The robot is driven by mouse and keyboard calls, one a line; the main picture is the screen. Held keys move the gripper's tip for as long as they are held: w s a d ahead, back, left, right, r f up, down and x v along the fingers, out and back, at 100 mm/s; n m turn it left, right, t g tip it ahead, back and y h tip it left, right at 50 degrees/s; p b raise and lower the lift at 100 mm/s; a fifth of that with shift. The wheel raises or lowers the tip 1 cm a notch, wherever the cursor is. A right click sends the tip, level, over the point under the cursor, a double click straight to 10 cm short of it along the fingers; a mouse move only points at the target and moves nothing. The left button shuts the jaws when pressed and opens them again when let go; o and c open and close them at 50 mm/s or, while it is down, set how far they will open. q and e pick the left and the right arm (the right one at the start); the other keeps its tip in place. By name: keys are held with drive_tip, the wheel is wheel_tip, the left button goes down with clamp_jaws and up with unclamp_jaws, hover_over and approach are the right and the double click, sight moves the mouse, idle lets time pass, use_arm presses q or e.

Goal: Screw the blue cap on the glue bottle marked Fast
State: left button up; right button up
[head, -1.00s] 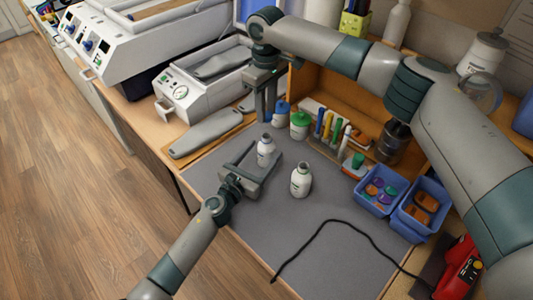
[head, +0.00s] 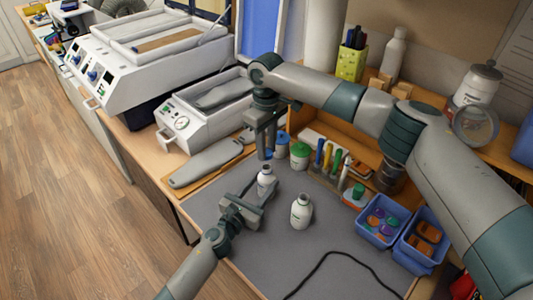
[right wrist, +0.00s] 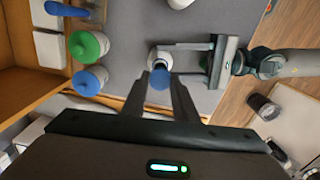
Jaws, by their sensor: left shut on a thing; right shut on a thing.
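A white glue bottle (head: 265,178) stands upright on the grey mat, with my left gripper (head: 250,202) shut around its body from the front. The bottle also shows in the right wrist view (right wrist: 157,59). My right gripper (head: 267,154) points down directly above it, shut on the blue cap (right wrist: 160,79). The cap lies between the fingertips over the bottle's neck; I cannot tell whether they touch. A second white bottle (head: 301,212) stands free to the right. The labels are too small to read.
Bottles with a green lid (head: 299,151) and a blue lid (head: 281,141) stand behind. Markers (head: 328,157) stand in a rack. Two blue bins (head: 384,221) hold small parts at right. A black cable (head: 345,254) crosses the front mat. A grey insole form (head: 205,162) lies left.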

sight(266, 167)
drive_tip(key=shift+f, duration=1.25)
drive_tip(key=shift+f, duration=0.15)
drive_tip(key=shift+f, duration=0.75)
drive_tip(key=shift+f, duration=0.55)
